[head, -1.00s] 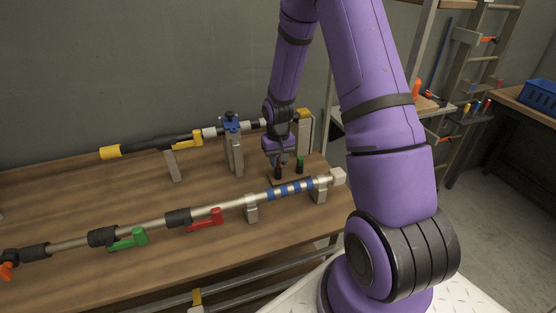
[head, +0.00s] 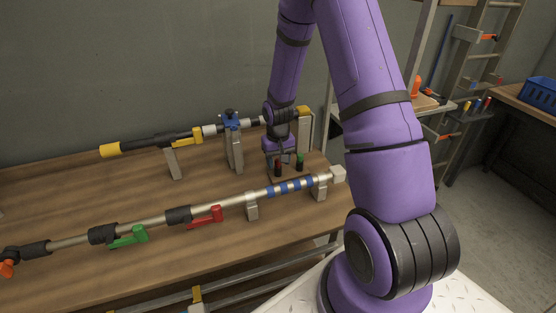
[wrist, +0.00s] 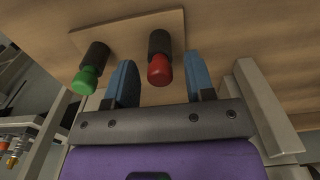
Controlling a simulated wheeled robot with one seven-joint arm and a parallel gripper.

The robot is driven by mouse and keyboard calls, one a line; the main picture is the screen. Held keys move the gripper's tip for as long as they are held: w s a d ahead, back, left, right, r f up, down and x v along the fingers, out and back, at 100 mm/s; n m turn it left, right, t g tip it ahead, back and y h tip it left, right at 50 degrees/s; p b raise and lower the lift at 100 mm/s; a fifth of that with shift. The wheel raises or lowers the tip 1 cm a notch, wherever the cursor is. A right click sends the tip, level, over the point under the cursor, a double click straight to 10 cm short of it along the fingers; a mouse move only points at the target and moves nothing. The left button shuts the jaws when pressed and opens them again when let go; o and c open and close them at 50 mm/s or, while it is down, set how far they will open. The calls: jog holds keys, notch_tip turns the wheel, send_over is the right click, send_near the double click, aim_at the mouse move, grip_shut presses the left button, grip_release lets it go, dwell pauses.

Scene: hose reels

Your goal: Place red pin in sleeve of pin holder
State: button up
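The pin holder is a flat base plate (wrist: 122,33) with two upright black sleeves. The red pin (wrist: 159,69) sits in the right sleeve (wrist: 160,42) in the wrist view, its red head showing. The green pin (wrist: 85,80) is in the left sleeve (wrist: 96,54). My gripper (wrist: 159,62) is open, with one blue-grey finger on each side of the red pin and a visible gap to both. In the head view the red pin (head: 278,162) and green pin (head: 300,157) stand near the table's right end, with my gripper (head: 278,152) close by the red one.
A long pipe (head: 155,220) with red and green valve handles runs along the front of the wooden table (head: 80,195). A second pipe with yellow parts (head: 190,138) and a blue clamp (head: 232,121) stand behind. Grey posts (wrist: 265,105) flank my gripper.

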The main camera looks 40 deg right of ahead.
jog(key=shift+r, duration=0.1)
jog(key=s+a+r+t, duration=0.1)
jog(key=s+a+r, duration=0.1)
jog(key=r, duration=1)
jog(key=s+a+r, duration=0.2)
jog(key=r, duration=0.9)
jog(key=s+a+r+n+t, duration=0.1)
jog(key=s+a+r+t, duration=0.1)
jog(key=s+a+r, duration=0.2)
jog(key=s+a+r+n+t, duration=0.2)
jog(key=s+a+r, duration=0.3)
jog(key=s+r, duration=0.5)
jog(key=shift+s+r, duration=0.3)
jog(key=shift+s, duration=3.9)
